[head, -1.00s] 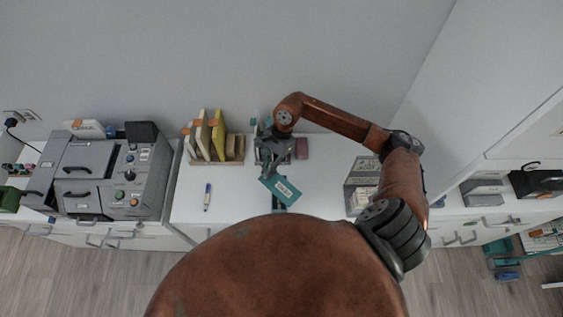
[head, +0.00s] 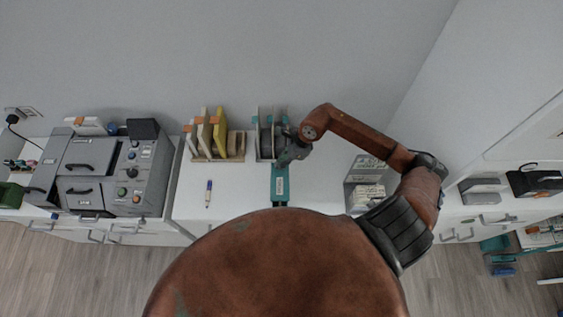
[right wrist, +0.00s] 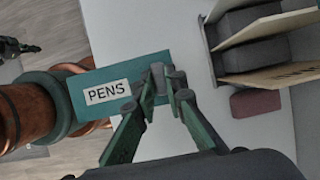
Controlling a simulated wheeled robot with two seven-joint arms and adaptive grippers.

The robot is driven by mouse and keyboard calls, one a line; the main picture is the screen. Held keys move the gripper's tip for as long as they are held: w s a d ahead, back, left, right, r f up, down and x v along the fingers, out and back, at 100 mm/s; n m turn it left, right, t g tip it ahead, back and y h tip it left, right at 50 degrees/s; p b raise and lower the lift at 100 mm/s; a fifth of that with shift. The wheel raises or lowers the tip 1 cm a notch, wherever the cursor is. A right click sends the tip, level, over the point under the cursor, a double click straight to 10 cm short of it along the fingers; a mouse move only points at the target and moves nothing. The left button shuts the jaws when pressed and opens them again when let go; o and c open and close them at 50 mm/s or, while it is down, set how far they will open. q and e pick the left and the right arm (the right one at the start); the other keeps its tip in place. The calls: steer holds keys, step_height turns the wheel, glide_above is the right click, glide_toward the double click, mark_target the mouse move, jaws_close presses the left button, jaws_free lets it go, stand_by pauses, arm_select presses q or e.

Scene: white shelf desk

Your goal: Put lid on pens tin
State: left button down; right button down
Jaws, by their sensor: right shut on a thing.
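The teal lid (head: 280,184) with a white label hangs over the white desk, near its front edge. In the right wrist view the lid (right wrist: 122,75) shows the word PENS. My right gripper (head: 284,158) is shut on the lid's far end; its fingers (right wrist: 165,88) pinch it in the right wrist view. No separate tin is clear, and whether the lid touches anything is hidden. My left gripper is not seen.
A wooden rack (head: 221,150) with upright boards stands left of my gripper, and a pen (head: 208,194) lies before it. A grey holder (head: 265,130) is just behind the gripper. A grey box (head: 366,185) stands right. The desk between lid and box is clear.

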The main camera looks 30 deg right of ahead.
step_height(320, 180, down, 6)
steer(key=b, duration=0.5)
steer(key=shift+f+b, duration=0.15)
steer(key=shift+b, duration=0.25)
stand_by(0.8)
steer(key=shift+f+b, duration=0.7)
steer(key=shift+b, duration=0.05)
stand_by(0.8)
steer(key=c, duration=1.9)
jaws_free()
steer(key=v, duration=0.7)
steer(key=shift+r, duration=0.3)
